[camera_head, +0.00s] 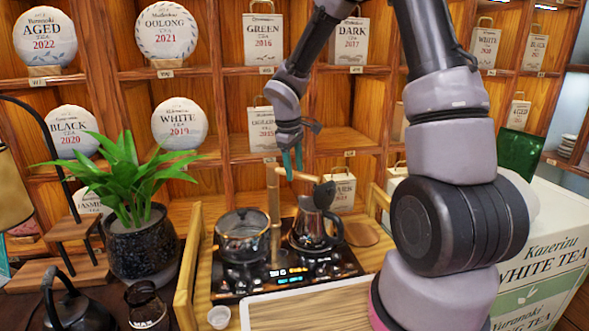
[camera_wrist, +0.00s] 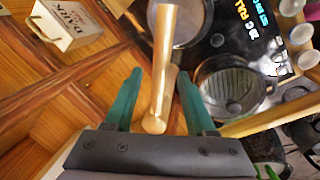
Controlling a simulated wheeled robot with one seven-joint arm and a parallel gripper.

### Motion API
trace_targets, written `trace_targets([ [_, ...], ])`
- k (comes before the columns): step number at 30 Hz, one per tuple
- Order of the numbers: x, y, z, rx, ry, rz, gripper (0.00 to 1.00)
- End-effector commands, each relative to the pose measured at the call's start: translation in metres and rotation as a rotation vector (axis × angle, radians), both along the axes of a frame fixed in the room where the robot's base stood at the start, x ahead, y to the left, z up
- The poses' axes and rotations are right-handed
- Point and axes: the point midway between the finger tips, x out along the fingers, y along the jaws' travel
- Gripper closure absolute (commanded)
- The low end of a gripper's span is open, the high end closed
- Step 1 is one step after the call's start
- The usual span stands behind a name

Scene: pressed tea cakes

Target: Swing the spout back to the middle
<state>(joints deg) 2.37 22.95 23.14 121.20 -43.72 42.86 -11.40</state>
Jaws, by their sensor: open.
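The pale gold spout (camera_head: 297,174) sits on a upright post (camera_head: 275,215) behind the hob (camera_head: 290,275). Its arm points right, toward the kettle with a dark handle (camera_head: 313,222). A lidded glass pot (camera_head: 241,236) stands on the left side of the hob. My gripper (camera_head: 292,160) is at the spout from above, fingers pointing down. In the wrist view my gripper (camera_wrist: 157,92) is open, with a green finger on each side of the spout (camera_wrist: 164,65). Gaps show on both sides there; contact is not visible.
A potted plant (camera_head: 135,230) and a dark kettle (camera_head: 75,300) stand at left. A small white cup (camera_head: 219,316) is at the front, beside a pale tray (camera_head: 310,309). Shelves of tea cakes and boxes (camera_head: 263,40) rise behind. White tea boxes (camera_head: 545,240) are at right.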

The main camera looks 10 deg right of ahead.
Motion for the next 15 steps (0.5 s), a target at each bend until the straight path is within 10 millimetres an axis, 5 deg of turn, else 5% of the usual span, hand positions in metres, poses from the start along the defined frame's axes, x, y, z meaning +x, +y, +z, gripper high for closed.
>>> trace_targets([
  [9, 0.0003, -0.0006, -0.004, -0.001, 0.001, -0.001, 0.44],
  [10, 0.0003, -0.0006, -0.004, -0.001, 0.001, -0.001, 0.48],
  [14, 0.0002, -0.0005, -0.0038, 0.0, 0.0, -0.001, 0.98],
  [15, 0.0002, -0.0005, -0.0038, 0.0, 0.0, -0.001, 1.0],
])
